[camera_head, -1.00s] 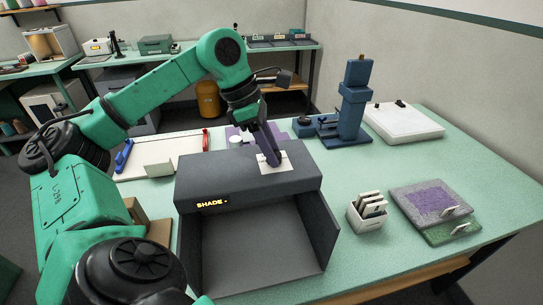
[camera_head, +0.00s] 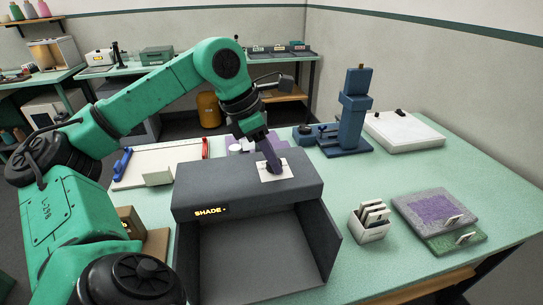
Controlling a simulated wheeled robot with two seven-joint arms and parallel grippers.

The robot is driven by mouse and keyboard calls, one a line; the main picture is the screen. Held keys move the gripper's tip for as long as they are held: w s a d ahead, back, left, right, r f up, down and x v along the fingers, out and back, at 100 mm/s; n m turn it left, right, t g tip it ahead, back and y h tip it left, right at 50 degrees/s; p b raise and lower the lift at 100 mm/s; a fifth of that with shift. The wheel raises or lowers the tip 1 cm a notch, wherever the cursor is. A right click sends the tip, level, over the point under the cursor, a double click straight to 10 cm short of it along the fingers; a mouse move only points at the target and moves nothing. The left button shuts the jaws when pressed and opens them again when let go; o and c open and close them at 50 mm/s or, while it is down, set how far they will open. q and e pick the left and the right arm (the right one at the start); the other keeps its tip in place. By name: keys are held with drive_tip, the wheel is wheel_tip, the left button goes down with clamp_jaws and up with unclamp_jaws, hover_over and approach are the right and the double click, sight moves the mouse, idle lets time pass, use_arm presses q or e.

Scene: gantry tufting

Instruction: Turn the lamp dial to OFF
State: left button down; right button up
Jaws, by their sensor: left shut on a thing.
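A dark grey lamp box (camera_head: 210,188) stands on the green table, with an open-fronted bay below its top. A lit label reading "SHADE" shows on its front edge. A white plate (camera_head: 266,177) lies on its top surface. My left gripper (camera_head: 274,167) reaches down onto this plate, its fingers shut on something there. The dial is hidden by the fingers, and its pointer and markings cannot be read. My right gripper is not in view.
A blue press-like stand (camera_head: 354,110) and a white flat case (camera_head: 404,132) stand at the back right. A white card holder (camera_head: 371,232) and purple and green carpet samples (camera_head: 436,214) lie at right. A white board (camera_head: 150,170) lies behind left.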

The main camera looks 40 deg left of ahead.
use_arm(q)
drive_tip(key=shift+c, duration=2.2)
unclamp_jaws()
drive_tip(key=p+v, duration=0.4)
drive_tip(key=v, duration=1)
drive_tip(key=shift+s+a+r, duration=0.15)
drive_tip(key=shift+s+r, duration=0.05)
drive_tip(key=shift+r, duration=0.05)
